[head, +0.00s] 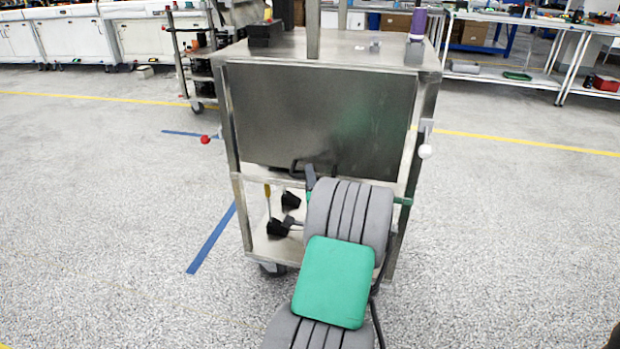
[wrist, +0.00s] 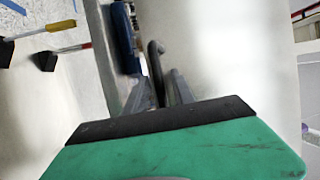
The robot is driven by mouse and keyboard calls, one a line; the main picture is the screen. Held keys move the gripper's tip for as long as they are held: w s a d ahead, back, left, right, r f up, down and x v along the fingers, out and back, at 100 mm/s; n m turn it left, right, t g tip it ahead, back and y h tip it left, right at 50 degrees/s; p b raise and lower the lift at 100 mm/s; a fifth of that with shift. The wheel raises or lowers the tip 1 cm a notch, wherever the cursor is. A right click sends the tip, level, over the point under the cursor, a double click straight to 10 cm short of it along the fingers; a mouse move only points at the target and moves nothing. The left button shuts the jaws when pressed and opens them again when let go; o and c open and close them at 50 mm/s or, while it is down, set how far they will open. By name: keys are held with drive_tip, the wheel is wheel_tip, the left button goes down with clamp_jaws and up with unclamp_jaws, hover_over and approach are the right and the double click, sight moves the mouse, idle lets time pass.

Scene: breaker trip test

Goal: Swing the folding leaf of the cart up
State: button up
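The cart's folding leaf (head: 320,115) is a dark grey metal panel that hangs down flat over the cart's front in the head view. A dark bar handle (head: 312,166) sits near its lower edge. In the head view my arm covers part of that area and hides my fingertips. In the wrist view my gripper (wrist: 160,88) has its grey fingers close around or beside the dark handle (wrist: 155,55). I cannot tell whether they press on it. The leaf's pale, blurred face fills the right of the wrist view.
The steel cart (head: 385,50) carries a purple-topped bottle (head: 418,24) and a black box on top. Tools with black heads (head: 278,229) lie on its lower shelf. A red ball knob (head: 205,139) and a white one (head: 425,151) stick out at its sides. Floor on both sides is clear.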

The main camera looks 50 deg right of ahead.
clamp_jaws()
idle(1.2)
